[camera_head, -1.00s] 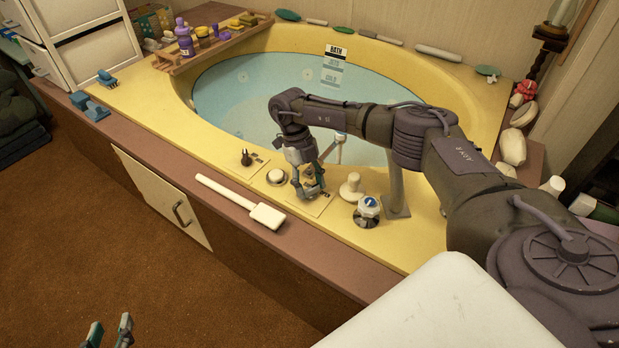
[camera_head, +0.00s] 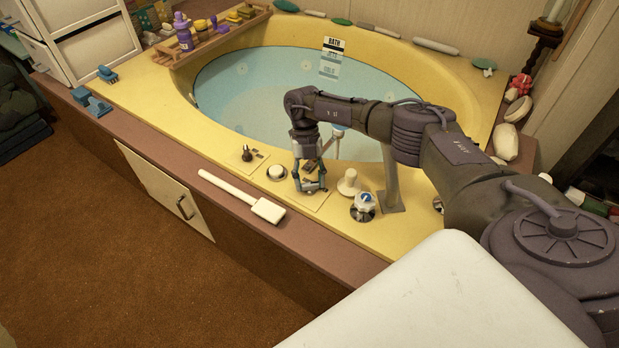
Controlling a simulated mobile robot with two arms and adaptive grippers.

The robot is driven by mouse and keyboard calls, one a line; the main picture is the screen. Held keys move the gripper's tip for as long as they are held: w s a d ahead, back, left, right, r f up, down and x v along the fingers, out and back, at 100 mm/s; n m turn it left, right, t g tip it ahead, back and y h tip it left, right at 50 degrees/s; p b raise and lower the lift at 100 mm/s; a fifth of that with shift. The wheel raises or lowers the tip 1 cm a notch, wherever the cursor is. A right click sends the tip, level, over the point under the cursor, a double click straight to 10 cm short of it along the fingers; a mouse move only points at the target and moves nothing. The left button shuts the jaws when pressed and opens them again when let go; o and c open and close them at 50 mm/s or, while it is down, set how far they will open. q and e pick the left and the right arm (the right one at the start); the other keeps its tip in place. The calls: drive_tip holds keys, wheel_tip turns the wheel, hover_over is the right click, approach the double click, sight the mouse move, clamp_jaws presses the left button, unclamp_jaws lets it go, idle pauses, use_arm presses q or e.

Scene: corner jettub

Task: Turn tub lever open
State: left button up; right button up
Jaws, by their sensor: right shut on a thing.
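My right gripper (camera_head: 311,189) points down at the tub's front rim, over a pale square plate (camera_head: 318,203). It is shut on the tub lever, which is mostly hidden between and behind the fingers, so its angle is hard to tell. The yellow tub (camera_head: 455,108) holds pale blue water. My left gripper is out of view.
Close around my right gripper stand a black knob (camera_head: 247,155), a white round button (camera_head: 276,172), a white knob (camera_head: 348,183), a blue-topped tap (camera_head: 364,206) and a grey spout (camera_head: 393,185). A white long-handled brush (camera_head: 235,192) lies on the brown ledge.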

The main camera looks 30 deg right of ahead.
drive_tip(key=shift+w+r, duration=0.1)
drive_tip(key=o, duration=1.2)
drive_tip(key=shift+c, duration=0.2)
drive_tip(key=v, duration=1.2)
